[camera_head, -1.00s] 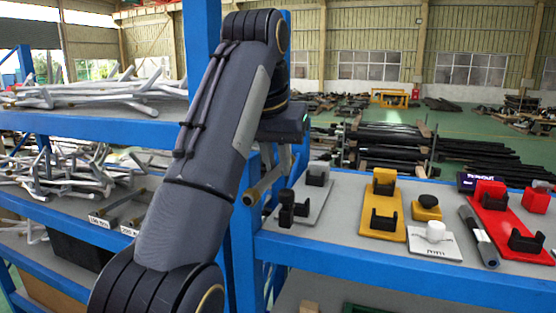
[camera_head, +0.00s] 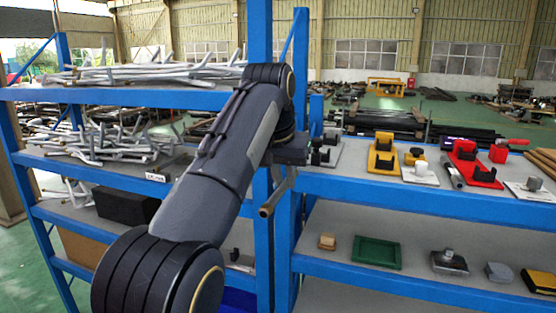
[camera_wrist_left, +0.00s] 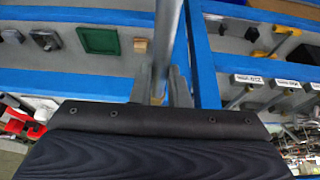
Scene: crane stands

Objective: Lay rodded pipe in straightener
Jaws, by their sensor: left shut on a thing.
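My left gripper (camera_head: 286,172) is shut on a thin grey-brown pipe (camera_head: 272,200), held out in front of the blue shelf uprights. The pipe slants down to the left in the head view. In the left wrist view, the pipe (camera_wrist_left: 166,35) runs up from between the left fingers (camera_wrist_left: 162,88). I cannot tell whether a rod is inside it. Fixtures with cradle blocks stand on the right upper shelf: a grey plate (camera_head: 331,163), a yellow plate (camera_head: 381,172) and a red plate (camera_head: 473,181). I cannot tell which is the straightener. My right gripper is not in view.
A dark tube (camera_head: 452,172) lies beside the red plate. A green tray (camera_head: 377,252) and a wooden block (camera_head: 327,242) sit on the lower right shelf. Piled pipes (camera_head: 150,74) fill the left rack. A blue upright (camera_head: 260,35) stands close behind my arm.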

